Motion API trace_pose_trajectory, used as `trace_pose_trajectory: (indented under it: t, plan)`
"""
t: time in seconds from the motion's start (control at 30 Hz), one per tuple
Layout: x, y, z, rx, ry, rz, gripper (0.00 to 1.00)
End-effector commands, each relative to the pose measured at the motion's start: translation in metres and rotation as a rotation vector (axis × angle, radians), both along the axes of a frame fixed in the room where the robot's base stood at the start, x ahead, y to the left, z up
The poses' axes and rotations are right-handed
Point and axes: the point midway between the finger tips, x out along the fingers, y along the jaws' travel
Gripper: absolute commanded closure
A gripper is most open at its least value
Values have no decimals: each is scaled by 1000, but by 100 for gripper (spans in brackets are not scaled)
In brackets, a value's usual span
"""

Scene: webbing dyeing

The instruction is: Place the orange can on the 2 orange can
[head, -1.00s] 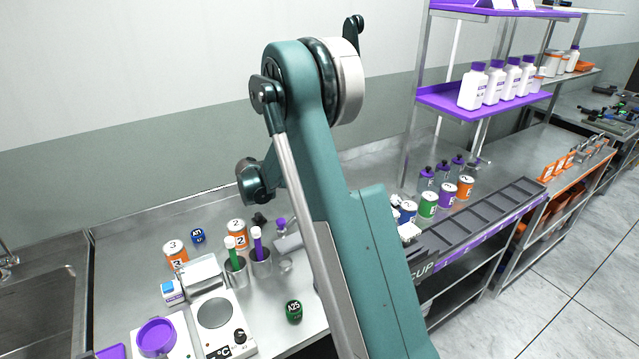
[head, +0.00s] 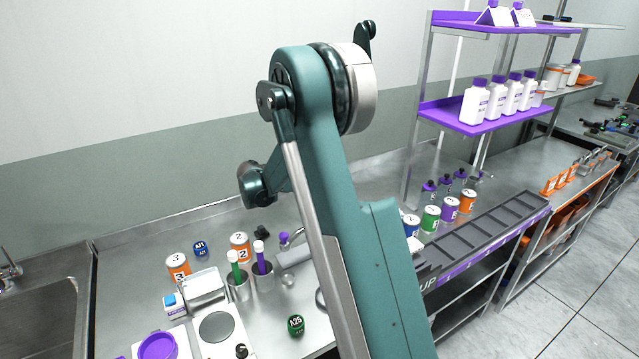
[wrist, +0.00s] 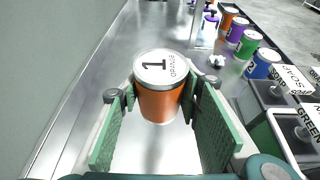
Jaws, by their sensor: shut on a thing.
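My gripper (wrist: 160,105) is shut on the orange can (wrist: 160,92) with a white lid marked 1 in the wrist view. The can is upright between the two green finger pads, above the metal counter. In the head view my arm hides the gripper and this can. The orange can marked 2 (head: 240,246) stands upright on the counter left of my arm in the head view, behind two metal cups. Its top looks clear. It does not show in the wrist view.
An orange can marked 3 (head: 178,268) and a blue-capped item (head: 200,249) stand left of can 2. Metal cups (head: 262,281) with tubes stand in front. Blue, green, purple and orange cans (head: 449,207) line the counter at right, beside a grey tray (head: 490,222).

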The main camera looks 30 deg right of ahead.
Motion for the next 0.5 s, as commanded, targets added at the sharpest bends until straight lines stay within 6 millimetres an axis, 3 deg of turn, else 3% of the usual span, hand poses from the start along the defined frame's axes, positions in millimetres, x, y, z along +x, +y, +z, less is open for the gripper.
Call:
trace_pose_trajectory:
  t: [0.27, 0.5]
  plan:
    - [0, 4, 1, 0, 0, 4, 83]
    - [1, 33, 10, 0, 0, 30, 83]
